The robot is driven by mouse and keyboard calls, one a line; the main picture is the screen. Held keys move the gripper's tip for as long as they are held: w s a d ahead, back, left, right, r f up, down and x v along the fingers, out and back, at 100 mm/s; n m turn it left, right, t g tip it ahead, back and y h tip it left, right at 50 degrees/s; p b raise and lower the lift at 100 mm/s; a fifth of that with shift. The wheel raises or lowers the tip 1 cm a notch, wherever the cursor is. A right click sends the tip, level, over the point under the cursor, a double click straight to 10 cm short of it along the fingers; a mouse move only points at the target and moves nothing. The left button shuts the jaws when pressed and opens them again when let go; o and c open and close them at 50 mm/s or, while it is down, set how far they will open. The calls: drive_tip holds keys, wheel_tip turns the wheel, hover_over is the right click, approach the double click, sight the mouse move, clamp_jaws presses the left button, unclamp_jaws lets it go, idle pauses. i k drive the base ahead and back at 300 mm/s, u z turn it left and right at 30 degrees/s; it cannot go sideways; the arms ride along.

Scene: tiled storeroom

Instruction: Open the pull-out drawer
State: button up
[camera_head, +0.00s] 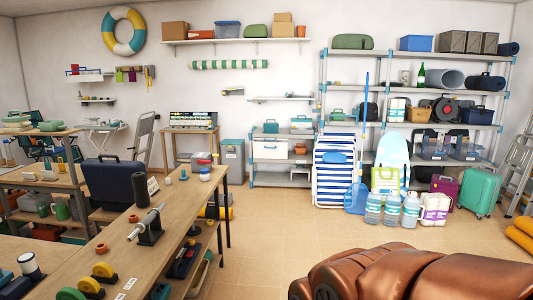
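No pull-out drawer shows clearly. A white box-like unit (270,150) with a small dark mark on its front sits in the left bay of the shelf rack; I cannot tell whether it is a drawer. A grey cabinet (232,158) stands on the floor left of the rack, its front small and far off. Neither shows an open gap that I can make out. My gripper is not in view.
A long wooden workbench (112,262) with tools runs along the left. A bulky glossy brown shape (420,275) fills the lower right; I cannot tell what it is. Water jugs (392,212) and a teal suitcase (481,193) stand before the rack. The middle tiled floor (285,225) is clear.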

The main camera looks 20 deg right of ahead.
sight(262, 149)
drive_tip(key=z, duration=0.2)
drive_tip(key=i, duration=0.7)
drive_tip(key=z, duration=0.55)
drive_tip(key=i, duration=1.7)
drive_tip(key=z, duration=0.55)
drive_tip(key=i, duration=3.5)
drive_tip(key=u, duration=0.75)
drive_tip(key=i, duration=1.75)
drive_tip(key=u, duration=0.85)
drive_tip(key=i, duration=0.8)
drive_tip(key=u, duration=0.15)
